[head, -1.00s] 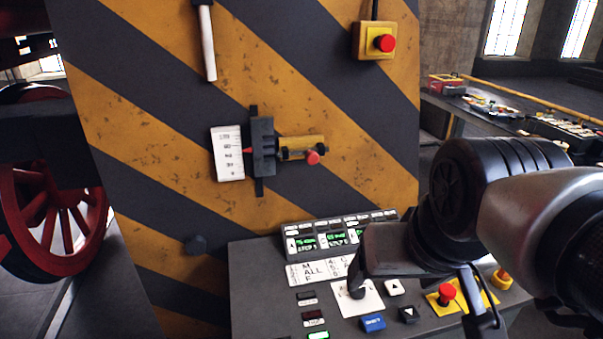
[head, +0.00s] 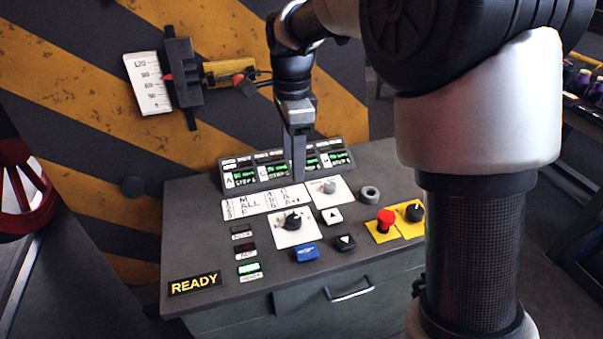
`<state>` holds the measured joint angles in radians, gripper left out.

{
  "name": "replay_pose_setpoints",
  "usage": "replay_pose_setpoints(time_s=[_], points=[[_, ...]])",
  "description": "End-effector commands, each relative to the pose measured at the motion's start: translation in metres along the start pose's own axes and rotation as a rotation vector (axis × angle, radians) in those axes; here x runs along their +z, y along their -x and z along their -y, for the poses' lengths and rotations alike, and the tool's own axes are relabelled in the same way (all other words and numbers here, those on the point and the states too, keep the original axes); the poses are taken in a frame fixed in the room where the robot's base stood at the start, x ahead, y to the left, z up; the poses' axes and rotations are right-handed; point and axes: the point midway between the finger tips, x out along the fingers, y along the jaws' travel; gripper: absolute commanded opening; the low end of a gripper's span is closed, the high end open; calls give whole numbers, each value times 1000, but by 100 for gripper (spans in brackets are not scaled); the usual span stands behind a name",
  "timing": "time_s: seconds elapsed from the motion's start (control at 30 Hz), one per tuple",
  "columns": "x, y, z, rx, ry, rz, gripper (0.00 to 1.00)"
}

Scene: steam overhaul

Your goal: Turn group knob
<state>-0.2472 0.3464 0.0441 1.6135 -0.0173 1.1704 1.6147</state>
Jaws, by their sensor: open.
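The control desk (head: 205,250) carries several knobs. A black knob (head: 293,221) with a white pointer mark sits on a white plate near the middle. A smaller grey knob (head: 328,187) sits on another white plate behind it, to the right. A third, black knob (head: 413,212) is on a yellow plate at the right. The labels are too small to tell which is the group knob. My gripper (head: 298,176) points down, seen nearly edge-on, in front of the display row and behind the black middle knob. It is open, empty and apart from the knobs.
Green-lit displays (head: 243,180) line the desk's back. A red emergency button (head: 385,219), a blue button (head: 306,252), arrow buttons (head: 332,215) and a grey ring (head: 370,194) surround the knobs. A drawer handle (head: 349,291) juts from the front. A striped panel (head: 60,90) stands behind.

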Motion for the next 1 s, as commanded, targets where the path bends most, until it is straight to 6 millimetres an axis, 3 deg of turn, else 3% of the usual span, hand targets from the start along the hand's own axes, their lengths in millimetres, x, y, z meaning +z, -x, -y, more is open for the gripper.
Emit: replay_pose_setpoints(time_s=[0.27,0.8,1.0], points=[[4,-26,5,15,-39,0,51],[4,-140,3,16,-37,0,51],[4,-170,3,14,-38,0,51]])
